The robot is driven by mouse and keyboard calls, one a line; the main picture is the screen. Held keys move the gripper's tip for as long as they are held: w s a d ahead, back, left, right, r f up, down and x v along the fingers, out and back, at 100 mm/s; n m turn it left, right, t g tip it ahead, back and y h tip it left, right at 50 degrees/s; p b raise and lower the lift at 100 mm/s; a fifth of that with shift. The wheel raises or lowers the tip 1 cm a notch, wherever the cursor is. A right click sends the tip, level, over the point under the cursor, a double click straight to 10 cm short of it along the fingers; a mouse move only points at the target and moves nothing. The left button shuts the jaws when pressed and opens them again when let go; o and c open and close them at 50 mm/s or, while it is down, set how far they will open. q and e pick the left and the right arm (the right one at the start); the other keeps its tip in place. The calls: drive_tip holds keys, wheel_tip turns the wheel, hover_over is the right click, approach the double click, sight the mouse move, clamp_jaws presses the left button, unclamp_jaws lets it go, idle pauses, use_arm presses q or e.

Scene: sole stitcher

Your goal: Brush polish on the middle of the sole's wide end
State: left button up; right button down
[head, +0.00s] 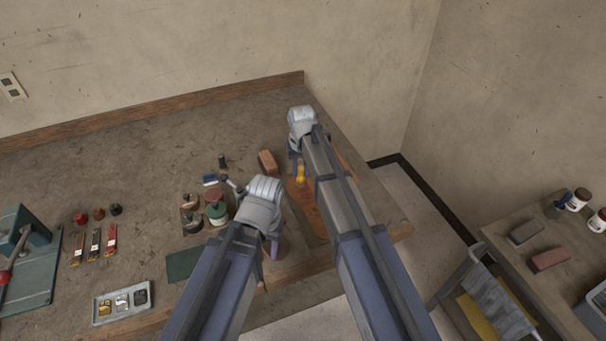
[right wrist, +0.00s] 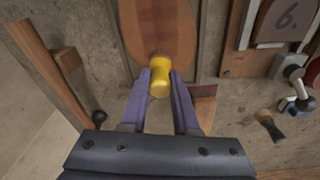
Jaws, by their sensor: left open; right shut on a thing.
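My right gripper (right wrist: 160,82) is shut on a brush with a yellow handle (right wrist: 160,88). The yellow brush shows in the head view too (head: 300,172). Its dark brown head is over the sole's rounded end; I cannot tell whether it touches. My left gripper (head: 275,249) is open and empty, left of the sole, its fingers mostly hidden by its wrist.
A green pot (head: 217,212) and small containers stand left of my left gripper. A reddish block (head: 267,162) lies near the sole. A metal tray (head: 122,303) and a green mat (head: 184,264) lie nearer the front. A side table with jars (head: 578,199) is at right.

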use_arm(q)
drive_tip(key=shift+r, duration=0.15)
use_arm(e)
drive_tip(key=shift+w+r, duration=0.1)
drive_tip(key=shift+w, duration=0.05)
drive_tip(key=shift+s+d, duration=0.25)
drive_tip(key=shift+s, duration=0.6)
drive_tip(key=shift+s+d, duration=0.2)
drive_tip(key=shift+s, duration=0.6)
drive_tip(key=shift+s+d, duration=0.25)
drive_tip(key=shift+s, duration=0.5)
drive_tip(key=shift+s+d, duration=0.2)
drive_tip(key=shift+s, duration=0.5)
drive_tip(key=shift+s+d, duration=0.3)
drive_tip(key=shift+s, duration=0.6)
drive_tip(key=shift+s+d, duration=0.25)
drive_tip(key=shift+s, duration=0.6)
drive_tip(key=shift+a, duration=0.2)
drive_tip(key=shift+w+a, duration=0.25)
drive_tip(key=shift+w, duration=0.6)
drive_tip(key=shift+w+a, duration=0.25)
drive_tip(key=shift+w, duration=0.55)
